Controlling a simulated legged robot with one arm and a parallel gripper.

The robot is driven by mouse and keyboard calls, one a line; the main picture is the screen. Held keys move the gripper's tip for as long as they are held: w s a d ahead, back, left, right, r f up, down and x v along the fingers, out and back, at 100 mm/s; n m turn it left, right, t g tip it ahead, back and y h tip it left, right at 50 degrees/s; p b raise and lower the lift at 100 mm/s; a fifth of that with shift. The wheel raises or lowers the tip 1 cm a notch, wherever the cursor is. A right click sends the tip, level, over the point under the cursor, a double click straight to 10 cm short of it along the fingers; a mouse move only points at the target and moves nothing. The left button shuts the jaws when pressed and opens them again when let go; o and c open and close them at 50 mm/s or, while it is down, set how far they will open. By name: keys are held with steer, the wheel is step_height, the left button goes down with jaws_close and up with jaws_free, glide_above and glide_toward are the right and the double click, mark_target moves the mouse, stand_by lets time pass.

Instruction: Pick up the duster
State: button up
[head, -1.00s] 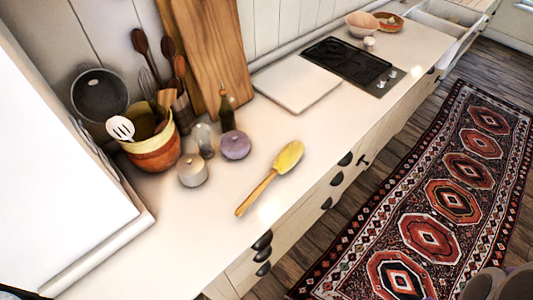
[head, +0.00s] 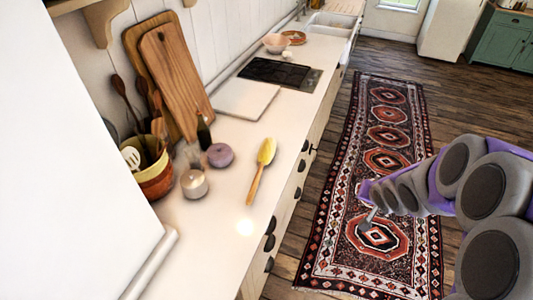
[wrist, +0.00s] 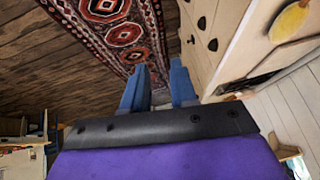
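The duster (head: 262,165) has a yellow head and a wooden handle. It lies on the white counter, near the front edge, with its handle toward me. Its yellow head (wrist: 290,22) also shows at the top right of the wrist view. My gripper (wrist: 158,86) has two blue fingers standing apart with nothing between them. In the head view my gripper (head: 368,220) is out over the rug, right of the counter and apart from the duster.
A purple pot (head: 220,155), a cream jar (head: 194,184) and a utensil bowl (head: 155,178) stand left of the duster. Cutting boards (head: 178,80) lean on the wall. A hob (head: 280,72) lies farther along. Drawer handles (head: 270,243) stick out from the counter front. The patterned rug (head: 388,137) is clear.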

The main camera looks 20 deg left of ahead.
steer(key=w+a+f+y, duration=0.1)
steer(key=w+a+f, duration=0.1)
steer(key=a, duration=0.1)
steer(key=m+g+y, duration=0.1)
steer(key=y, duration=0.9)
glide_above(258, 189)
steer(key=s+d, duration=0.2)
steer(key=d, duration=0.4)
step_height(258, 189, down, 10)
steer(key=shift+s+a+p, duration=0.1)
steer(key=shift+p, duration=0.3)
steer(key=shift+w+a+f, duration=0.15)
steer(key=shift+w+a, duration=0.05)
steer(key=shift+w, duration=0.05)
steer(key=shift+w+d+f, duration=0.1)
steer(key=shift+w+f, duration=0.05)
steer(key=shift+w, duration=0.05)
steer(key=x, duration=0.2)
steer(key=b+x, duration=0.1)
steer(key=x, duration=0.1)
steer(key=s+x, duration=0.1)
steer(key=x, duration=0.1)
steer(key=shift+w+a+f, duration=0.1)
steer(key=shift+a, duration=0.2)
steer(key=shift+d, duration=0.45)
steer(key=shift+a, duration=0.15)
steer(key=c, duration=0.3)
steer(key=shift+a, duration=0.25)
jaws_close()
